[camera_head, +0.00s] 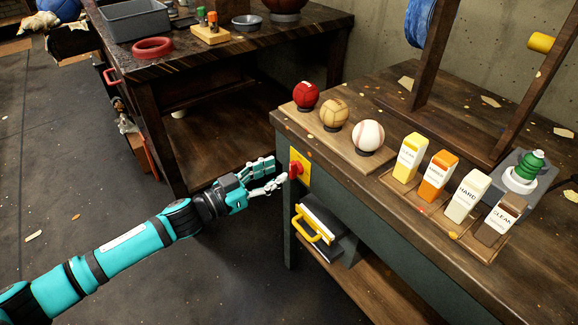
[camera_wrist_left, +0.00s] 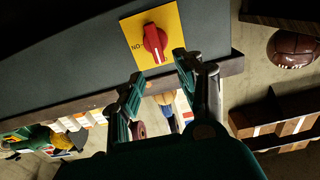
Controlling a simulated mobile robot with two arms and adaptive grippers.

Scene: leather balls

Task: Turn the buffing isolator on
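The buffing isolator is a red rotary knob (camera_head: 296,169) on a yellow plate (camera_head: 304,181), on the side of the workbench near its left corner. In the left wrist view the knob (camera_wrist_left: 154,44) carries a pale stripe running roughly up and down the picture. Lettering that reads "NO", apparently an upside-down "ON", is on the plate (camera_wrist_left: 166,14) to the knob's left. My left gripper (camera_head: 279,181) is just left of the knob. In its wrist view the left gripper (camera_wrist_left: 158,84) has its fingers apart with nothing between them, short of the knob. My right gripper is not in view.
The workbench (camera_head: 395,205) holds three balls on a board and several labelled bottles. A yellow-handled drawer or bin (camera_head: 314,226) sticks out below the isolator. A second table (camera_head: 240,58) stands behind. The floor (camera_head: 75,160) around my left arm is mostly clear.

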